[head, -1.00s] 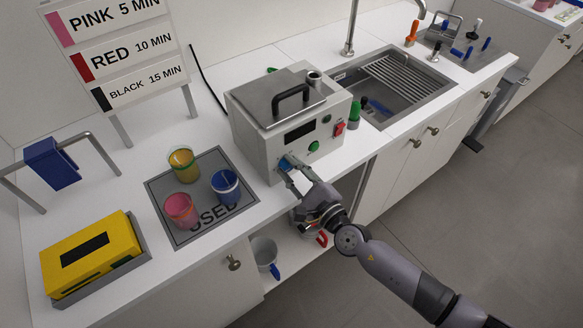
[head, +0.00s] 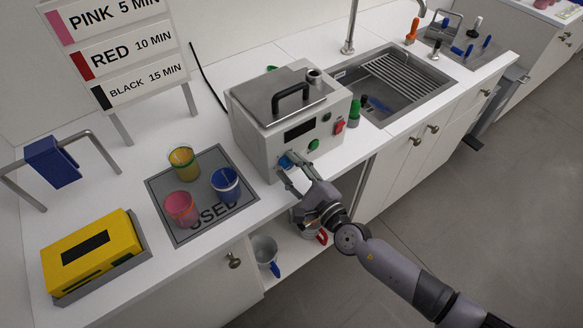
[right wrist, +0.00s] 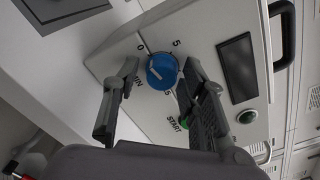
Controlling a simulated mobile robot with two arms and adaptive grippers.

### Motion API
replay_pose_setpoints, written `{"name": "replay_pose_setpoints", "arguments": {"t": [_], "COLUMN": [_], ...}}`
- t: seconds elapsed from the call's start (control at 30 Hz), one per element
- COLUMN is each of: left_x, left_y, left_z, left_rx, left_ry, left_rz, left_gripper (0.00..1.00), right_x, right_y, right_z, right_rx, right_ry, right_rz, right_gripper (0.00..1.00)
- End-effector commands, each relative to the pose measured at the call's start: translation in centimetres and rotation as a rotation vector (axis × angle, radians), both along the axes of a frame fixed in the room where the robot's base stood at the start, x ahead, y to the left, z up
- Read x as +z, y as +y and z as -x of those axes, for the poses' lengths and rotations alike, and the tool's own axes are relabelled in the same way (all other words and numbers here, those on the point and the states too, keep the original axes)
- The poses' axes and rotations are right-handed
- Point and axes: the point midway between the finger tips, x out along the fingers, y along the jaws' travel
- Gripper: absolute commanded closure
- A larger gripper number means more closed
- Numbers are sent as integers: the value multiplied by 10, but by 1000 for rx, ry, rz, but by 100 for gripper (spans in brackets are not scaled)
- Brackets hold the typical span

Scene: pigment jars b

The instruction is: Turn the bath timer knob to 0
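The bath timer knob (right wrist: 161,71) is a blue dial on the front of the white bath unit (head: 264,150). It also shows in the head view (head: 286,161). In the right wrist view, a white mark on it points to the upper left, roughly toward the printed 0. A 5 is printed at its upper right. My right gripper (right wrist: 161,72) is open, with one finger on each side of the knob; a gap shows at the left finger, while contact at the right finger is hard to tell. It also shows in the head view (head: 289,169). My left gripper is out of view.
A green START button (right wrist: 184,121) lies near the right finger. A red switch (head: 339,128) is farther right. Pink (head: 180,208), yellow (head: 184,163) and blue (head: 226,184) cups stand on a grey mat left of the unit. A sink (head: 397,98) is to the right.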

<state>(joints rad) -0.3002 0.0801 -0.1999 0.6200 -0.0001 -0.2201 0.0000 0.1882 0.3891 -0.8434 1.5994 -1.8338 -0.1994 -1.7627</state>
Motion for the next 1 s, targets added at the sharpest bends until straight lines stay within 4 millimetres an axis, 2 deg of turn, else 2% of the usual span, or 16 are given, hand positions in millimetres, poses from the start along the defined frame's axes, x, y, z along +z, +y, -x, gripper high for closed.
{"name": "replay_pose_setpoints", "arguments": {"t": [0.33,0.47,0.8,1.0], "left_x": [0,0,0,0], "left_y": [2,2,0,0], "left_z": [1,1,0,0], "left_rx": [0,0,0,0], "left_ry": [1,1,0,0], "left_rz": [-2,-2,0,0], "left_gripper": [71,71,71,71], "right_x": [2,1,1,1], "right_y": [0,-5,-45,-63], "right_z": [0,6,61,87], "right_rx": [0,-1,1,0], "right_ry": [-2,-1,-1,-1], "right_rz": [-3,-2,2,1], "right_gripper": [54,54,54,54]}}
